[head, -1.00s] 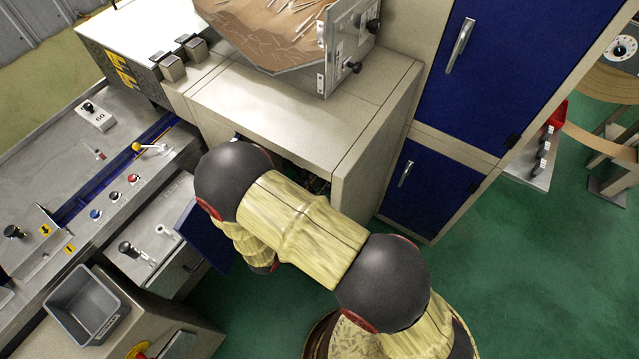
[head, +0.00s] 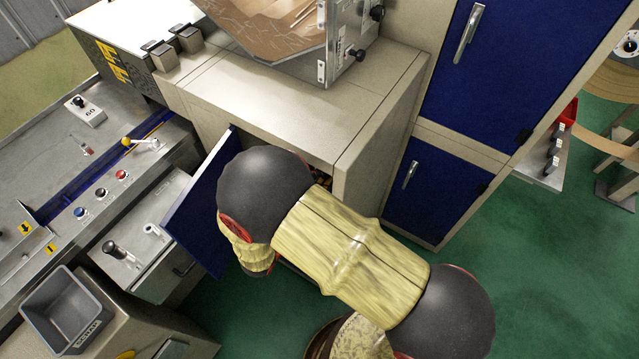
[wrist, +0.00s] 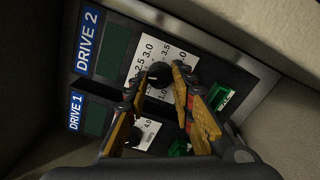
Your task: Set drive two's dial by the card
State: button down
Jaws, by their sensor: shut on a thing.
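The drive panel shows in the wrist view, tilted, inside a cabinet. Its blue DRIVE 2 label (wrist: 88,43) is above the blue DRIVE 1 label (wrist: 76,111). My gripper (wrist: 160,72) is shut on this dial, one orange-padded finger on each side. The fingers partly hide the dial and the drive one scale (wrist: 149,129). The dial's exact setting is hard to read. In the head view my arm hides the gripper. I cannot make out a card.
A blue cabinet door (head: 203,205) stands open left of my arm, under the beige machine top (head: 265,95). A grey bin (head: 66,310) and a control bench (head: 60,180) are at the left.

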jog(key=shift+f+m+b, duration=0.1)
jog(key=shift+m+b, duration=0.9)
jog(key=shift+m, duration=0.6)
jog(key=c, duration=1.5)
grip_release()
jog(key=v, duration=1.2)
